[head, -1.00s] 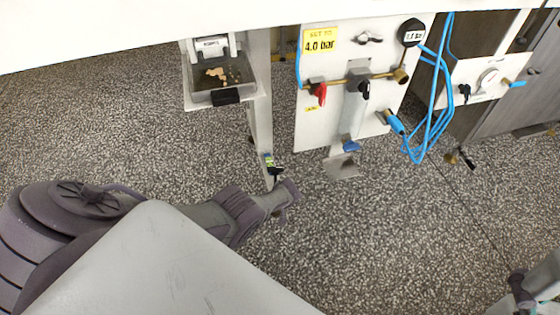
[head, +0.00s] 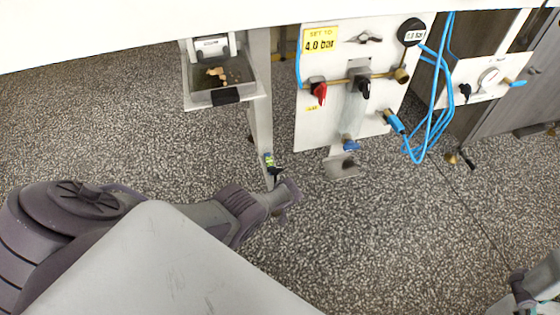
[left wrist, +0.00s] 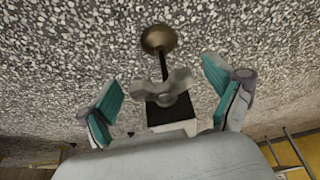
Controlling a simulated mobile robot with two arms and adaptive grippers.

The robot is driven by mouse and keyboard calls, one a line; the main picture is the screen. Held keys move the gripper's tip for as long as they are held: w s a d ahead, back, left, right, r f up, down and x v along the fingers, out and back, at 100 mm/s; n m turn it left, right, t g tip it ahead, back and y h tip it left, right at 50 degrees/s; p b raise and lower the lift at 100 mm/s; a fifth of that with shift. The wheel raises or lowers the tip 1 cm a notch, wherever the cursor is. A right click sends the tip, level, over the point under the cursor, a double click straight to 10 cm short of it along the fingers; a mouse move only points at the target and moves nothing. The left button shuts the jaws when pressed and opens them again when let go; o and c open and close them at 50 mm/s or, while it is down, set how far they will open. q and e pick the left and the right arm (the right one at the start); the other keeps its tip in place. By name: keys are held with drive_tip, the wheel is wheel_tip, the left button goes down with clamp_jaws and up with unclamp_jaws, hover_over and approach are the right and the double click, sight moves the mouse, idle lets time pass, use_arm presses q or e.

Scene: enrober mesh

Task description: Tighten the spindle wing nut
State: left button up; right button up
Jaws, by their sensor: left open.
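In the left wrist view a grey wing nut (left wrist: 168,88) sits on a dark spindle, between a brass, bell-shaped foot (left wrist: 158,39) and a black-topped white post end (left wrist: 172,110). My left gripper (left wrist: 160,80) is open, with one teal-padded finger on each side of the wing nut. Visible gaps separate both fingers from it. In the head view my left arm reaches to the lower end of a pale leg (head: 260,110); the fingers and wing nut cannot be made out clearly there. Part of my right arm, with some teal, shows at the lower right; its fingers are unclear.
A pneumatic panel (head: 318,128) with a red valve (head: 319,92), gauge (head: 411,32) and blue hoses (head: 436,120) stands right of the leg. A clear-walled tray (head: 222,78) hangs left of it. A white edge (head: 150,25) crosses the top. Speckled floor (head: 390,240) is open below.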

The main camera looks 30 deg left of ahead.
use_arm(q)
drive_tip(key=shift+d+r, duration=0.1)
drive_tip(key=shift+d, duration=0.05)
drive_tip(key=shift+d+r, duration=0.15)
drive_tip(key=shift+r, duration=0.05)
drive_tip(key=v, duration=0.6)
drive_tip(key=shift+s+r, duration=0.25)
drive_tip(key=shift+r, duration=0.15)
